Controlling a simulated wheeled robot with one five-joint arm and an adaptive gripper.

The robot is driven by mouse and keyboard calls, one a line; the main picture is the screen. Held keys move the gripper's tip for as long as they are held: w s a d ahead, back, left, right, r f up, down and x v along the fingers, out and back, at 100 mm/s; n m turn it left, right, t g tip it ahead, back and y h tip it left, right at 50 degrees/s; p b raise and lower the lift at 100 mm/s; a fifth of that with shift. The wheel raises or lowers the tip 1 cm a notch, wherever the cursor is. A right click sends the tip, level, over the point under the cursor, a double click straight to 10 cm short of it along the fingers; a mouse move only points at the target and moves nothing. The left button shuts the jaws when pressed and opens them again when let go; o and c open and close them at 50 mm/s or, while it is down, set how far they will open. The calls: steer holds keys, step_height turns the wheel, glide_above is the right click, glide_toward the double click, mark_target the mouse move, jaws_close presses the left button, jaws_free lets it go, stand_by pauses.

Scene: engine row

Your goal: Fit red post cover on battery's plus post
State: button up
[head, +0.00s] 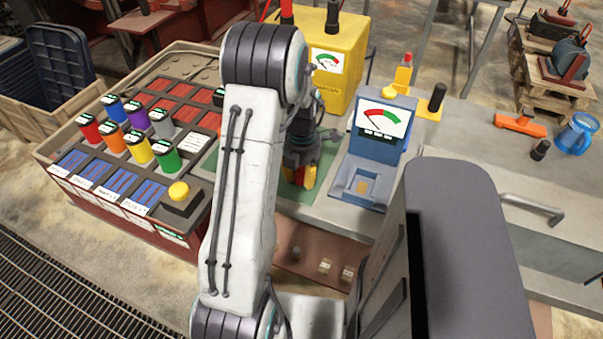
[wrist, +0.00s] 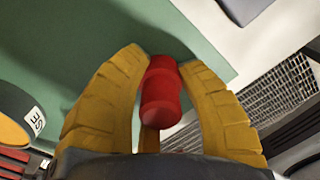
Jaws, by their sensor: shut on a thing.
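My gripper (head: 300,176) is shut on the red post cover. In the wrist view the cover (wrist: 161,92) is a short red cylinder with a rounded end, between the two ribbed yellow fingers of my gripper (wrist: 160,70). In the head view a bit of the cover's red (head: 311,177) shows at the fingertips, over the green mat (head: 283,192). I cannot tell the gap between cover and mat. I cannot make out the battery or its plus post; my arm hides part of the bench.
A blue tester (head: 378,140) with a dial stands close right of my gripper. A yellow dial unit (head: 340,45) stands behind. At left is a tray (head: 60,128) with several coloured cans (head: 137,115).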

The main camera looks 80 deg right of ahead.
steer(key=shift+c, duration=0.6)
steer(key=shift+r, duration=0.1)
